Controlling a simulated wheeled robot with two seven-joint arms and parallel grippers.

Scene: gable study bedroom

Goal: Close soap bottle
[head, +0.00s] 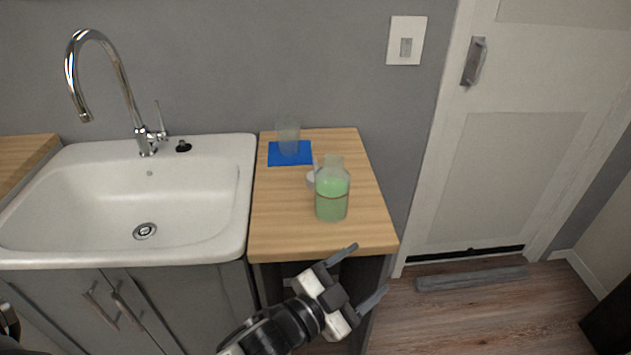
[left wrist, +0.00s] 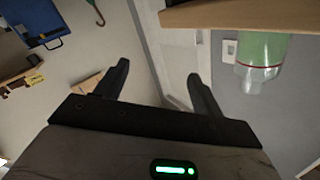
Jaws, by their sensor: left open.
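The soap bottle (head: 332,197) is clear with green liquid and stands upright on the wooden counter (head: 282,230). Its neck shows no lid on top. A small whitish piece (head: 311,179), perhaps the cap, is just left of and behind the bottle, partly hidden by it. My left gripper (head: 370,268) is open and empty in front of the counter's front edge, apart from the bottle. In the left wrist view, the bottle (left wrist: 263,58) appears upside down at the upper right, outside the open fingers (left wrist: 158,70). My right gripper is not seen.
A clear glass (head: 288,138) stands on a blue mat (head: 275,158) at the back of the counter. A white sink (head: 195,185) with a tall chrome faucet (head: 128,85) is to the left. A white door (head: 520,150) and wooden floor are to the right.

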